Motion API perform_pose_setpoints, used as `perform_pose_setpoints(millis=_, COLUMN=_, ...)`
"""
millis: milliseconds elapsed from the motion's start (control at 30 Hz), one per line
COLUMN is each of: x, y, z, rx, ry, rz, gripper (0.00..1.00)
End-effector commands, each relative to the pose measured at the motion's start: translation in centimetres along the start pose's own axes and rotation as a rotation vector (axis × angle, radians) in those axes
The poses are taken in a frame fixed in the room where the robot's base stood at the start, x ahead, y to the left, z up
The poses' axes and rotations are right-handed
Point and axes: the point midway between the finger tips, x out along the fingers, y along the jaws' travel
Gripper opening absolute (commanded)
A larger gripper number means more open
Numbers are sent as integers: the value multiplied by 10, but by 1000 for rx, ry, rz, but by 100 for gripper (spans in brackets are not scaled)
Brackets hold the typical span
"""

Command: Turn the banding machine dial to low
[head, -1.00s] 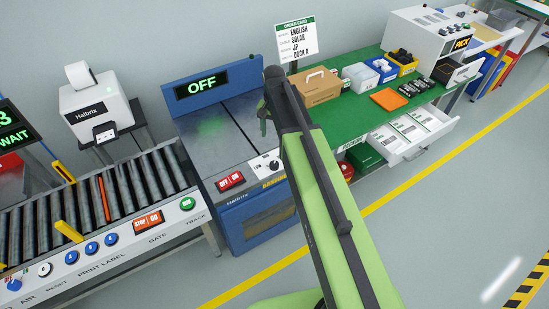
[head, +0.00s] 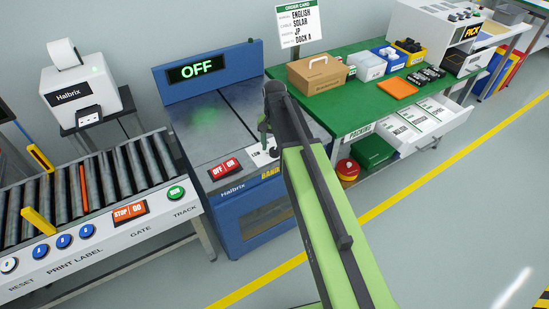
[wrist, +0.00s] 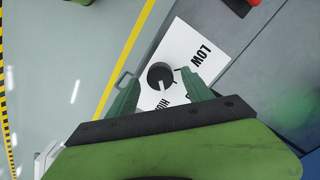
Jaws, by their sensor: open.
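The banding machine (head: 240,215) is blue with a grey top, and its display (head: 196,68) reads OFF. Its black dial (wrist: 160,75) sits on a white plate (wrist: 197,35) marked LOW and what looks like HIGH, partly hidden. In the wrist view the dial's white pointer line faces down the picture, toward the HIGH end. My gripper (wrist: 158,82) is open, with one green finger on each side of the dial in that view; I cannot tell whether they touch it.
A red OFF/ON switch (head: 225,168) is left of the plate. A roller conveyor (head: 120,180) with buttons stands at the left. A green packing table (head: 350,115) with a cardboard box (head: 317,72) is at the right. The floor in front is clear.

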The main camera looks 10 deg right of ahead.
Motion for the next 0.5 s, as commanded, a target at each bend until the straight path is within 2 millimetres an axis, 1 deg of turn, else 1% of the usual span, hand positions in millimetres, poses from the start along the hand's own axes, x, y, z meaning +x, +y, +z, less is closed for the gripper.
perform_pose_setpoints(millis=33, x=11, y=0, z=0, rx=0, ry=0, rz=0, gripper=59)
perform_pose_setpoints(millis=67, x=12, y=0, z=0, rx=0, ry=0, rz=0, gripper=59)
perform_pose_setpoints(millis=333, x=11, y=0, z=0, rx=1, ry=0, rz=0, gripper=59)
perform_pose_setpoints(millis=367, x=11, y=0, z=0, rx=1, ry=0, rz=0, gripper=57)
perform_pose_setpoints(millis=500, x=11, y=1, z=0, rx=1, ry=0, rz=0, gripper=38)
